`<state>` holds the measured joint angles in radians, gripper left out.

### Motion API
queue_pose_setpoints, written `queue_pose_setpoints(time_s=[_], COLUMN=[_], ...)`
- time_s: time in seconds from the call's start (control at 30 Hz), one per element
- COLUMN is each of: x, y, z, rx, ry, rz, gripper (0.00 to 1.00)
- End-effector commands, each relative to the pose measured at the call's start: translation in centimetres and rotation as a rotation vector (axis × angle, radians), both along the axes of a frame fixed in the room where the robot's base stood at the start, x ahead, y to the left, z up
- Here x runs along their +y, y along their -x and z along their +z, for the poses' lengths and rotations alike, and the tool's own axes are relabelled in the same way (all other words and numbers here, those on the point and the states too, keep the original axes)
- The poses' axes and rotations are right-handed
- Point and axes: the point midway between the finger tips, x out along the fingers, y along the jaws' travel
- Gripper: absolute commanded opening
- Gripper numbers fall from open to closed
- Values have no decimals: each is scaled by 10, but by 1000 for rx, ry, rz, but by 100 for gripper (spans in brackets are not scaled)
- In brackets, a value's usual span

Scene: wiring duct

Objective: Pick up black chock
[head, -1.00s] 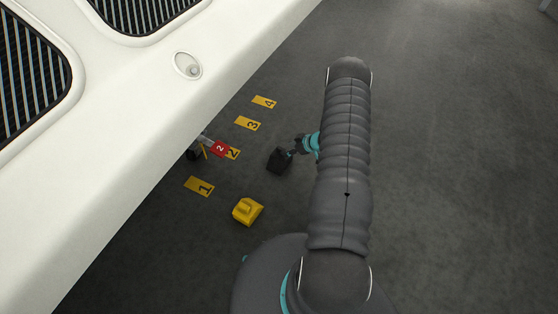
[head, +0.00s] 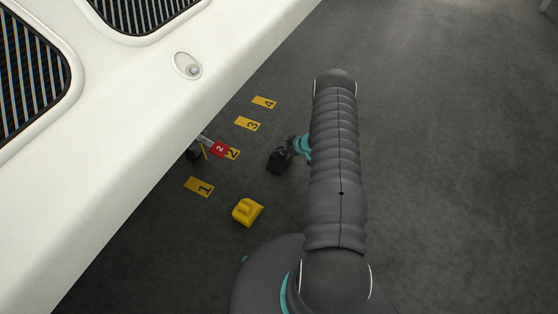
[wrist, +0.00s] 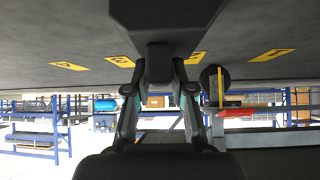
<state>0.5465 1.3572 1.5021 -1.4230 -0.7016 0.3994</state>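The black chock (head: 279,161) sits on the dark floor, left of my arm in the head view. In the wrist view it is the large dark block (wrist: 166,16) at the top centre, with a smaller raised knob (wrist: 158,64) toward me. My gripper (wrist: 159,70) has its two fingers on either side of this knob, with narrow gaps showing. In the head view my gripper (head: 287,150) is right at the chock, and its fingertips are hard to make out against it.
A yellow chock (head: 247,211) stands on the floor nearby. Yellow numbered floor plates (head: 199,187) run along the white vehicle-like body (head: 130,130) on the left. A red tag marked 2 (head: 220,149) is by its edge. The floor on the right is clear.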

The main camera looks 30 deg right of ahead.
Motion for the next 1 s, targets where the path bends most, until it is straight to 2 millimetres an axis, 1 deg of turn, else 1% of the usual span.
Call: queue_pose_setpoints(time_s=[0.33,0.47,0.57,0.67,0.73,0.9,1.0], x=[1,0,0,-1,-1,-29,-42], y=[0,-1,-1,-2,-2,27,42], z=[1,5,15,32,46,65,77], rx=[-1,-2,-2,-4,-4,-1,-2], ry=[-1,-1,0,1,1,-1,-1], rz=[1,1,0,0,1,-7,-5], gripper=[0,0,0,0,0,0,0])
